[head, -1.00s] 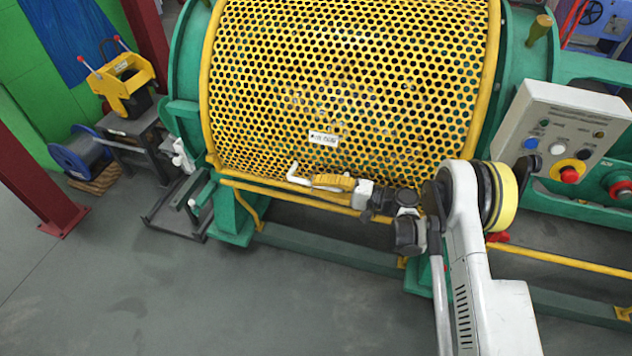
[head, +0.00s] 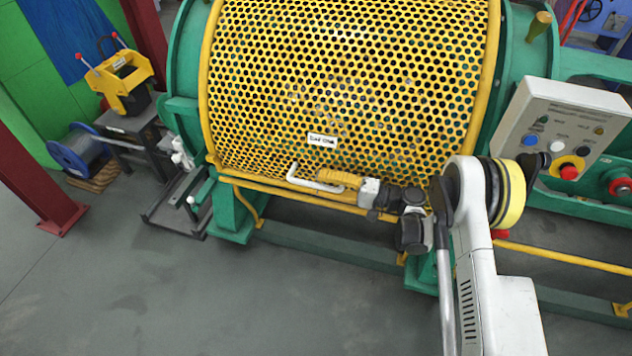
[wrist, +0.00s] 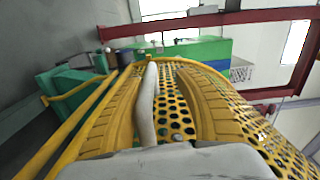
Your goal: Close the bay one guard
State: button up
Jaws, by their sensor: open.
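The bay one guard (head: 350,80) is a yellow curved perforated cover with a small white label. It lies down over the front of the green machine, its lower edge close to a yellow rail; I cannot tell whether it touches. Its white bar handle (head: 305,183) sits at the lower edge. My gripper (head: 325,177) is at the handle's right part, its yellow fingers overlapping it in the head view. In the wrist view the handle (wrist: 148,105) runs between the two spread fingers of my gripper (wrist: 162,68), nearer the left one. The fingers do not clamp it.
A grey control panel (head: 572,130) with buttons and a red stop knob stands at the right. A yellow-black device (head: 122,80) on a stand and a blue spool (head: 78,155) are at the left. Open grey floor (head: 150,290) lies in front.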

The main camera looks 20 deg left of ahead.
jog(key=d, duration=1)
jog(key=shift+w, duration=0.3)
jog(key=shift+s, duration=0.1)
